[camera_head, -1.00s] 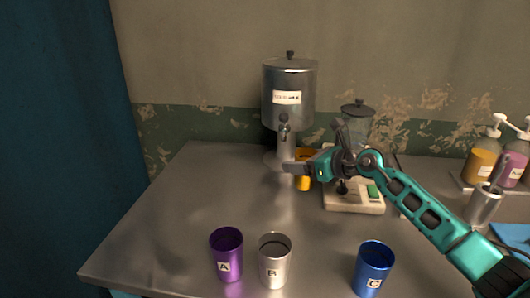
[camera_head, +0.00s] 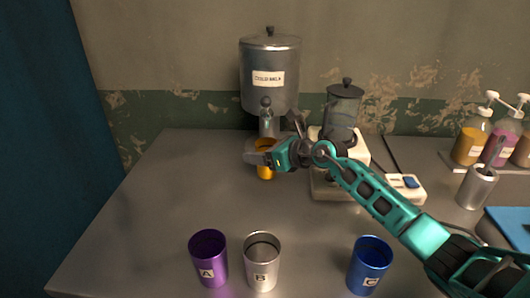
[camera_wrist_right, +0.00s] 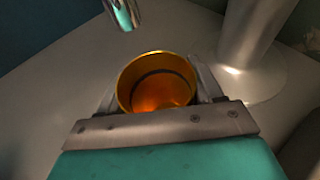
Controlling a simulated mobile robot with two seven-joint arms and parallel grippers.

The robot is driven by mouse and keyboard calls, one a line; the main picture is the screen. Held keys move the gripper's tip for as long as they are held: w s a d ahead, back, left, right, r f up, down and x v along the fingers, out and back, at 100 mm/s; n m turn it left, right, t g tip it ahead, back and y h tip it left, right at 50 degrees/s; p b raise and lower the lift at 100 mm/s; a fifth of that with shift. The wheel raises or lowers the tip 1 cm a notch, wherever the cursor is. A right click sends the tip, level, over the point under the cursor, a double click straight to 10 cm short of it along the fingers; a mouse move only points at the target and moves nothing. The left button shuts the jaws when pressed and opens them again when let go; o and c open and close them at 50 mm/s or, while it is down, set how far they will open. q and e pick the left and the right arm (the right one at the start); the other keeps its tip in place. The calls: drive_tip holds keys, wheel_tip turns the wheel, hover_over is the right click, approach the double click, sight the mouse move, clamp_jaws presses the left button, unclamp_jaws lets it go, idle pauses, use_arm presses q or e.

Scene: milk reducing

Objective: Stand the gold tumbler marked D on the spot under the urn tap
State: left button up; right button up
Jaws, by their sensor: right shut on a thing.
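The gold tumbler (camera_head: 265,173) is upright near the foot of the urn, partly hidden by my right gripper (camera_head: 262,157). In the right wrist view the tumbler (camera_wrist_right: 157,84) sits between the fingers of my right gripper (camera_wrist_right: 158,95), which is shut on it; its inside looks empty. Its letter is not visible. The metal urn (camera_head: 269,75) stands at the back, with its tap (camera_head: 266,108) just above and behind the tumbler in the head view. In the wrist view the tap's spout (camera_wrist_right: 122,14) is beyond the tumbler, up and left. I cannot tell whether the tumbler touches the table. My left gripper is not in view.
A purple tumbler A (camera_head: 208,257), a silver tumbler B (camera_head: 262,262) and a blue tumbler C (camera_head: 370,265) stand at the front. A blender-like machine (camera_head: 343,115) is right of the urn. Pump bottles (camera_head: 471,140) and a metal cup (camera_head: 477,187) are at right. The table's left side is clear.

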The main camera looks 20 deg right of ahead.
drive_tip(key=shift+a+r, duration=0.1)
drive_tip(key=shift+a, duration=0.05)
drive_tip(key=shift+f, duration=0.2)
drive_tip(key=o, duration=1.2)
drive_tip(key=shift+r, duration=0.15)
drive_tip(key=shift+s+r, duration=0.1)
drive_tip(key=p+v, duration=0.1)
drive_tip(key=v, duration=1)
drive_tip(key=shift+s+d+r, duration=0.1)
drive_tip(key=shift+s+d, duration=0.15)
drive_tip(key=shift+s, duration=0.05)
